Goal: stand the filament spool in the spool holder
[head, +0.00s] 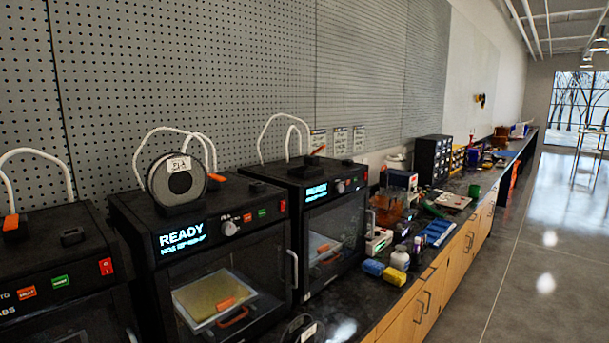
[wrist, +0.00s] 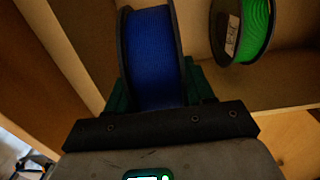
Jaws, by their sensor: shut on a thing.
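A blue filament spool (wrist: 152,50) with black flanges fills the middle of the wrist view. My gripper (wrist: 160,95) is shut on its near edge, with a dark finger at each side. The spool looks upright inside a wooden compartment; whether it touches the floor there, I cannot tell. My gripper does not show in the head view. In the head view a black spool (head: 177,181) with a white label stands on top of the middle printer. A small black block, perhaps a spool holder (head: 72,237), sits on the left printer's top.
A green spool (wrist: 241,28) stands just right of the blue one in the same compartment. A wooden wall (wrist: 70,45) is close on the left. In the head view, printers (head: 215,265) line the bench, with bottles and tools (head: 400,258) beyond. The floor (head: 540,270) on the right is clear.

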